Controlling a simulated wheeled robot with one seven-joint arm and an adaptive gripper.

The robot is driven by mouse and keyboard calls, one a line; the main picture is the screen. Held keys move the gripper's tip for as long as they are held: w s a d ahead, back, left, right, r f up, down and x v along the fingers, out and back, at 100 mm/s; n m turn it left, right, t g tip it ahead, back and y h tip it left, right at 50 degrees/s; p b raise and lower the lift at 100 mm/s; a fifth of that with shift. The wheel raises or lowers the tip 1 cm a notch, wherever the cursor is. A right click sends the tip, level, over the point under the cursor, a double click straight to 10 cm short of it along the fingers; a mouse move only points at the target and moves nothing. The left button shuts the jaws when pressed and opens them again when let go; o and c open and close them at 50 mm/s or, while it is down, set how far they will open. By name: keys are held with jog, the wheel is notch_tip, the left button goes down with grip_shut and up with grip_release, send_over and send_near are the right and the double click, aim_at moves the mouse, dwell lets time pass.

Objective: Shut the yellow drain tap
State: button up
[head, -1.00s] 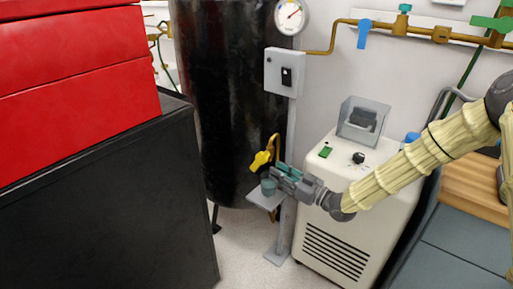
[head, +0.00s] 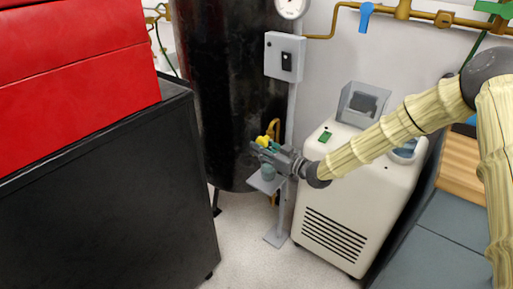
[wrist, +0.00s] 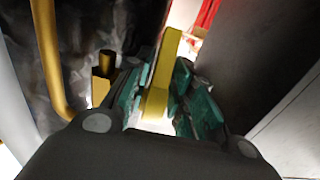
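The yellow drain tap (head: 262,140) is on a brass pipe at the foot of the black tank. In the wrist view its yellow lever (wrist: 162,75) stands steeply, leaning slightly right, between the two teal finger pads. My gripper (head: 266,150) is at the tap, reaching in from the right. In the wrist view my gripper (wrist: 160,95) is partly open, one pad on each side of the lever. Narrow gaps show near the lever's lower end. Contact with the pads farther up is unclear. In the head view the gripper partly hides the tap.
A grey-green cup (head: 267,172) stands on a small grey shelf (head: 264,184) just below my gripper. The black tank (head: 225,90) is behind. A white machine (head: 345,210) stands to the right, and a dark cabinet (head: 110,190) to the left. A curved brass pipe (wrist: 50,60) runs left of the lever.

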jog(key=shift+x, duration=1)
grip_shut()
